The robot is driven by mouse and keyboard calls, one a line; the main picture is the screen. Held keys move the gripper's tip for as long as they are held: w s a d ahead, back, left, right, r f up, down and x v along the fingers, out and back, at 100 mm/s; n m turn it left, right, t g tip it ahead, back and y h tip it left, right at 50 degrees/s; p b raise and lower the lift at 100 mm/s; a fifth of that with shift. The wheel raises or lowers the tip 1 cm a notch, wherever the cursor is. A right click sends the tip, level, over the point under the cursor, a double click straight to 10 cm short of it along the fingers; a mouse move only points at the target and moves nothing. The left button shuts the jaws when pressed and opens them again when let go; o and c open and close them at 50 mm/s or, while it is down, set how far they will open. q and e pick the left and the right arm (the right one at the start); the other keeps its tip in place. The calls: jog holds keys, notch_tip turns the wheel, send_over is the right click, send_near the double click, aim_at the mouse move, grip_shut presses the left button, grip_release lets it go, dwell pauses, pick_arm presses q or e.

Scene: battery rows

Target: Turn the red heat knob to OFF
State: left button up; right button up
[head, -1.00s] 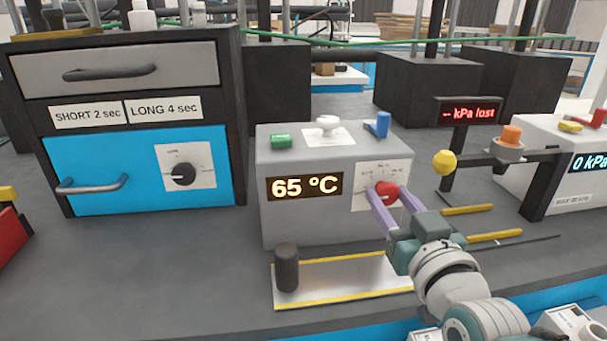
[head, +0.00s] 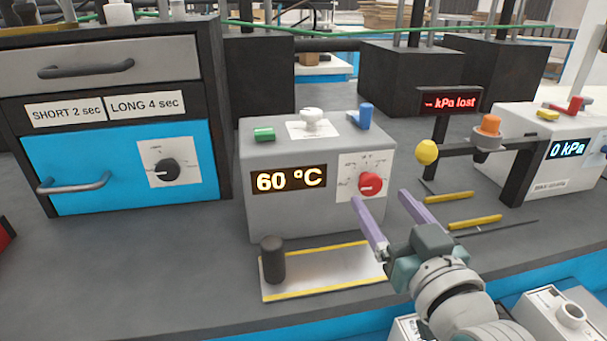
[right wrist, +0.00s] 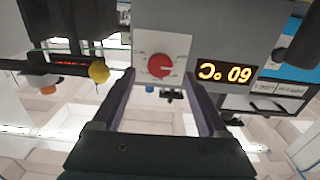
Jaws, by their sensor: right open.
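The red heat knob (head: 370,185) sits on a white dial plate at the right of the grey heater box (head: 318,212). The box's display (head: 289,179) reads 60 °C. The knob also shows in the right wrist view (right wrist: 160,66), where the picture is upside down, with a pale pointer line on its face. My right gripper (head: 385,208) is open and empty. Its purple fingers are apart, just in front of and below the knob, not touching it. In the right wrist view the fingers stand either side of the knob's line. My left gripper is not in view.
A green button (head: 264,135), white knob (head: 311,116) and blue switch (head: 365,116) are on the box top. A plate with a dark post (head: 272,260) lies in front. A yellow ball (head: 427,152) on a stand is at right. A blue drawer (head: 120,170) is left.

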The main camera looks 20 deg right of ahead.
jog(key=v, duration=0.6)
dwell(0.3)
jog(key=s+a+r+n+g+y+p, duration=0.2)
jog(key=s+a+r+g+p, duration=0.2)
jog(key=s+r+g+p, duration=0.25)
jog(key=s+a+r+n+g+y+p, duration=0.3)
jog(key=s+r+g+p, duration=0.15)
jog(key=s+g, duration=0.4)
notch_tip(320, 180, up, 35)
jog(key=s+t+p, duration=0.1)
jog(key=p, duration=3.5)
jog(key=shift+s+a+f, duration=0.15)
jog(key=shift+s+f, duration=0.05)
jog(key=shift+s, duration=0.1)
